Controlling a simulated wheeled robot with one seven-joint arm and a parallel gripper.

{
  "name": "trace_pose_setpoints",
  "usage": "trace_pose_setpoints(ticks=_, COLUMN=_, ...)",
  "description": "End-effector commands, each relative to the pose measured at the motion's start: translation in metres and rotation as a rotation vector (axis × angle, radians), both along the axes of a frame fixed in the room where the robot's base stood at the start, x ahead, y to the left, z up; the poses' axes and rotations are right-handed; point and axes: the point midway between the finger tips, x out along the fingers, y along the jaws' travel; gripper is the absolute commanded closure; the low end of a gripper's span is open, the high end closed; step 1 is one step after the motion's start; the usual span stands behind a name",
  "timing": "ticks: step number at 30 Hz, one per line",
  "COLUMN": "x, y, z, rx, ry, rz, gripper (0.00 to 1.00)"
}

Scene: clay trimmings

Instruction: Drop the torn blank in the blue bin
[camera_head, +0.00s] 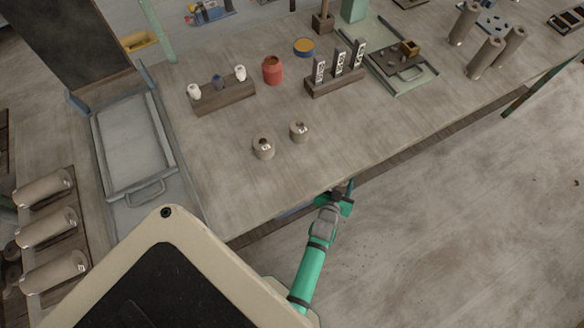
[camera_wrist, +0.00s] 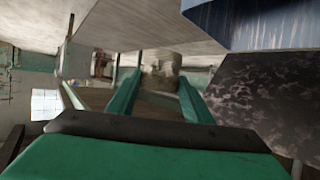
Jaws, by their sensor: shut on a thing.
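In the wrist view, the two green fingers of my gripper (camera_wrist: 158,98) are shut on a dull grey-beige rounded piece, which I take as the torn blank (camera_wrist: 161,65). Its lower part is hidden behind the fingers. In the head view my gripper (camera_head: 343,192) is at the table's front edge, and the blank cannot be made out there. A streaky blue surface, probably the blue bin (camera_wrist: 250,22), fills the upper right of the wrist view, apart from the blank. In the head view only a small bluish patch (camera_head: 295,212) shows below the table edge, left of my gripper.
Two small clay pieces (camera_head: 263,149) (camera_head: 299,131) stand on the table (camera_head: 240,195). Behind them are a wooden rack (camera_head: 224,95), a red jar (camera_head: 272,70) and a block with labelled pieces (camera_head: 335,82). A grey tray (camera_head: 132,145) lies left. The floor at right is clear.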

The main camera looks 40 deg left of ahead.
Motion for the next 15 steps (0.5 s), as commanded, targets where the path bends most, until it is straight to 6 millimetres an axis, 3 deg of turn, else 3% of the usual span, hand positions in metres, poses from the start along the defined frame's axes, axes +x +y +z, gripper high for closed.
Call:
trace_pose_setpoints(ticks=1, x=-0.002, y=0.022, z=-0.004, rx=0.001, ry=0.001, rz=0.046, gripper=0.83)
trace_pose_setpoints(ticks=9, x=-0.025, y=0.117, z=-0.026, rx=0.004, ry=0.0, rz=0.241, gripper=0.83)
trace_pose_setpoints(ticks=15, x=-0.043, y=0.162, z=-0.037, rx=0.007, ry=0.001, rz=0.333, gripper=0.83)
